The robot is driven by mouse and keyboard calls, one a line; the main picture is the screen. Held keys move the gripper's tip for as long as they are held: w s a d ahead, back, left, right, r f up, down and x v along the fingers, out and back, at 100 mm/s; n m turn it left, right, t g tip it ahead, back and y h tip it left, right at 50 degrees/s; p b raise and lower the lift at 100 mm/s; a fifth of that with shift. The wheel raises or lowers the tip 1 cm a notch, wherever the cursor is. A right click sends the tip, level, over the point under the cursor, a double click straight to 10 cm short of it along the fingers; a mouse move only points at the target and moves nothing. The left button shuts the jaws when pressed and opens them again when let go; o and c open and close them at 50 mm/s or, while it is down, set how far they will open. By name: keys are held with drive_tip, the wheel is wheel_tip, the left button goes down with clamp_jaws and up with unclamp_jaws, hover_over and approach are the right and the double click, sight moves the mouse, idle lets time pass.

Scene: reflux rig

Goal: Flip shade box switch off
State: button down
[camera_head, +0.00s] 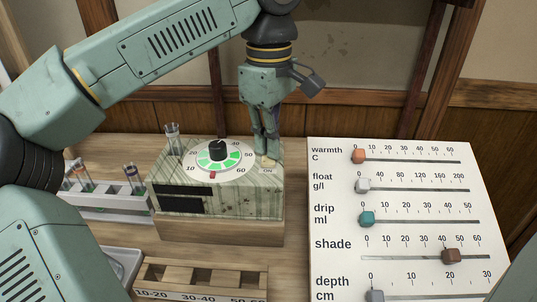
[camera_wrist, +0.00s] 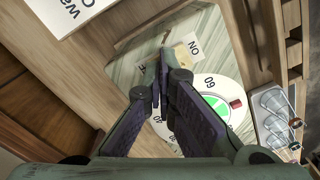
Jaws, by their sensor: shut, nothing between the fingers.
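A pale green marbled box (camera_head: 232,199) with a round dial stands on the wooden bench. A small cream switch plate (camera_head: 268,161) is at the right of its top, with an ON label in front. In the wrist view the cream plate (camera_wrist: 184,49) lies just beyond my fingertips, beside the ON lettering. My gripper (camera_head: 269,156) points down at the plate, shut and empty. Its fingertips (camera_wrist: 163,70) meet close to the switch and hide part of it. I cannot tell whether they touch it or which way the switch is set.
A white slider panel (camera_head: 415,230) stands right of the box, with a brown shade slider (camera_head: 451,256). A tube rack (camera_head: 110,205) is at left, and a wooden compartment tray (camera_head: 205,277) in front.

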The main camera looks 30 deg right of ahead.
drive_tip(key=shift+r+p, duration=3.25)
drive_tip(key=shift+r, duration=0.25)
drive_tip(key=shift+f, duration=0.1)
drive_tip(key=shift+s, duration=0.1)
